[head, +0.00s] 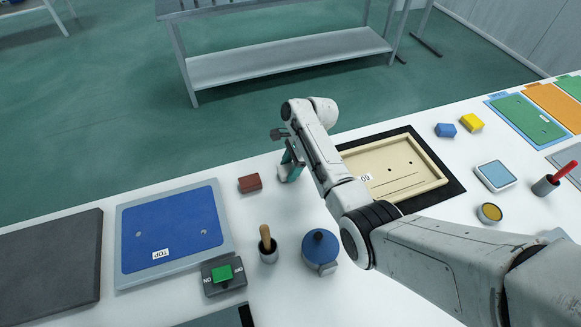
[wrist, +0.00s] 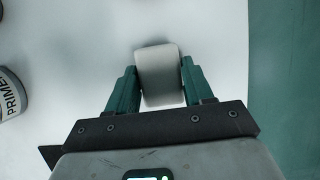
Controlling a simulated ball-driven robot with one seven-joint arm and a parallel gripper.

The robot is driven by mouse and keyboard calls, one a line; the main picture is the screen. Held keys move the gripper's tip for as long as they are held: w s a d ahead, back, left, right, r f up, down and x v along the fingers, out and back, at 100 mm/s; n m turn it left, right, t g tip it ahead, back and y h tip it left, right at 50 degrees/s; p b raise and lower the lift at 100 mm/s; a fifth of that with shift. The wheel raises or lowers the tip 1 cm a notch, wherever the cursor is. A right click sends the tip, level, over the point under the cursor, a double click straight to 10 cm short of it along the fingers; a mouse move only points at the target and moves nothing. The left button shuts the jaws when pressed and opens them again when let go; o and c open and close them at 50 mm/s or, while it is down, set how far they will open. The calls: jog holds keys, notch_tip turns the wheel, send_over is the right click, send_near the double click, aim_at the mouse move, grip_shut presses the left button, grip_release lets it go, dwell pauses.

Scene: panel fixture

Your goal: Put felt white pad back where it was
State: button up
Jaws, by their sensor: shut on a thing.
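The felt white pad (wrist: 160,75) sits between the two green fingers of my gripper (wrist: 158,88) in the wrist view. The fingers are shut on its sides. In the head view my gripper (head: 290,168) points down over the white table near its far edge, to the right of a red-brown block (head: 250,183). The pad (head: 283,176) shows only in part there, low at the fingertips. I cannot tell whether it touches the table.
A beige tray (head: 440,180) on a black mat lies right, partly behind my arm. A blue panel (head: 172,228), a switch box (head: 223,276), a brush cup (head: 268,253) and a blue pot (head: 320,249) stand left and nearer. A primer tin (wrist: 10,95) shows at the wrist view's left.

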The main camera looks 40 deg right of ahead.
jog(key=o, duration=1)
jog(key=shift+f, duration=0.1)
jog(key=v, duration=1.2)
